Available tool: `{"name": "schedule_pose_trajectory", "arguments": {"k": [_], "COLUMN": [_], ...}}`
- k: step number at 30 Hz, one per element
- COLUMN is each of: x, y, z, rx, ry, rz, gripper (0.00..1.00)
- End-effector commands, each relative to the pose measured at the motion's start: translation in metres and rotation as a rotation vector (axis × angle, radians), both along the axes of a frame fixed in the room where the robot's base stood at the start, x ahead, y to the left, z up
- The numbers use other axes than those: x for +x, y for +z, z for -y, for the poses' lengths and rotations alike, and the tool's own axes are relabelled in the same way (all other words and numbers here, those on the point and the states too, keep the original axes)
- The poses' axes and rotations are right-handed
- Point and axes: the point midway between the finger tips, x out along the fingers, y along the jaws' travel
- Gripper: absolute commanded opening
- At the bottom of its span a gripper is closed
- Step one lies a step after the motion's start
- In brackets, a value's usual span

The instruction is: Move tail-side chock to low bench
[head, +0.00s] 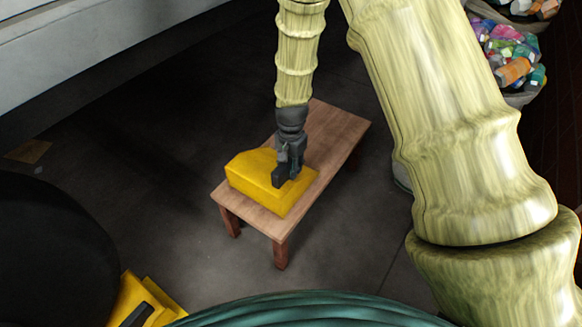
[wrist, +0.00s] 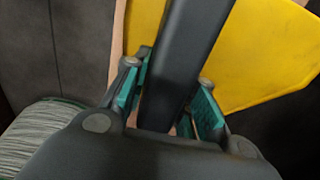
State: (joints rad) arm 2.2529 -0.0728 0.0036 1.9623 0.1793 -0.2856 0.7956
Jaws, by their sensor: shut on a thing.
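A yellow chock (head: 258,185) is over the near left half of the low wooden bench (head: 338,130). It looks flat on the bench top, though a small gap beneath it cannot be ruled out. My gripper (head: 284,170) comes down from above onto the chock's dark handle. In the wrist view, the jaws (wrist: 175,78) stand on either side of the dark handle bar (wrist: 190,45), shut on it, with the yellow body (wrist: 265,55) behind. The contact is partly hidden in the head view by my gripper.
Another yellow chock (head: 138,300) with a dark handle lies at lower left beside a large black rounded shape (head: 50,235), possibly a wheel. A sack of colourful waste (head: 510,55) stands at upper right.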

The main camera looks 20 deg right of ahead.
Motion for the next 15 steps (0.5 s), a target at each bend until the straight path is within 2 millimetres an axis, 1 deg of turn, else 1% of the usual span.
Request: {"name": "schedule_pose_trajectory", "arguments": {"k": [4,5,6,8,9,15], "x": [0.0005,-0.0001,0.0000,-0.0001,-0.0001,-0.0001], "y": [0.0002,-0.0009,-0.0008,-0.0008,-0.0008,-0.0007], "z": [-0.0002,-0.0002,-0.0001,-0.0001,-0.0001,-0.0001], "rx": [0.000,0.000,0.000,0.000,0.000,0.000], "ry": [0.000,0.000,0.000,0.000,0.000,0.000], "rz": [0.001,0.000,0.000,0.000,0.000,0.000], "gripper": [0.00,0.28,0.36,0.47,0.48,0.48]}}
